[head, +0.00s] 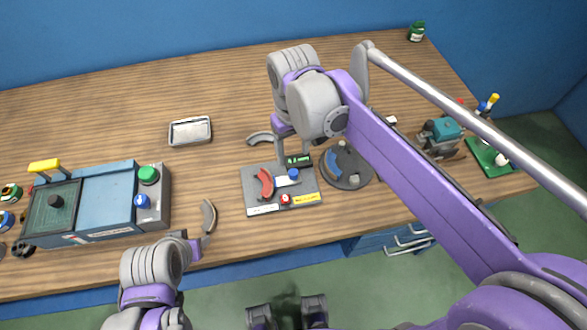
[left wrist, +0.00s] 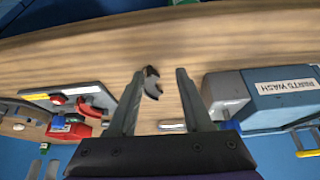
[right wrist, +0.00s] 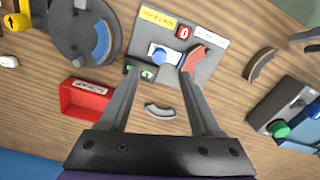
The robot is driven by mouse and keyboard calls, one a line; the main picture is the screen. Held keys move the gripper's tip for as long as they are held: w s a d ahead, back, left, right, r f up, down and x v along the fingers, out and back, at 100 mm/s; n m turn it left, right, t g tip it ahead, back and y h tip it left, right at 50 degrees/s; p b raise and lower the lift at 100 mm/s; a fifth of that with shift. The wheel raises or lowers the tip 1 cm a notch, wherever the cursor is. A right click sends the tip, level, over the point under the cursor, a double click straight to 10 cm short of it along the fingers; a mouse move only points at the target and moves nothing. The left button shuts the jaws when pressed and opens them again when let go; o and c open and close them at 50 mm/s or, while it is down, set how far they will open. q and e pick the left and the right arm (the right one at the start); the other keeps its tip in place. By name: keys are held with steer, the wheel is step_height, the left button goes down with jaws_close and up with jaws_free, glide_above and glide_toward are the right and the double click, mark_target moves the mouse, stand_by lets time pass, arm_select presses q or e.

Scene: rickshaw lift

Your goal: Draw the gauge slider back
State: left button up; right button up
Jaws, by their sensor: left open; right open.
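A grey panel (head: 256,196) lies on the bench below my right gripper. On it a blue knob (head: 294,174) sits on a short white strip (right wrist: 157,50), which looks like the slider; I cannot read a gauge name. A red arc (head: 266,183), a small red block (head: 285,199) and a green block (head: 298,161) are beside it. My right gripper (head: 296,153) is open and empty over the panel's back edge. In the right wrist view its fingertips (right wrist: 157,76) spread either side of the knob's near side. My left gripper (head: 199,242) is open and empty at the bench's front edge, left of the panel.
A round grey dial base (head: 347,168) with a blue arc stands right of the panel. A red tray (right wrist: 85,100) lies nearby. Loose curved pieces lie at the back (head: 262,137) and left (head: 208,215). The blue parts washer (head: 105,198) stands at left.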

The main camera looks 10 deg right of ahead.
mark_target(294, 172)
step_height(294, 172, down, 9)
steer(key=shift+r+b, duration=0.1)
steer(key=shift+b, duration=0.2)
jaws_close()
stand_by(0.3)
stand_by(1.1)
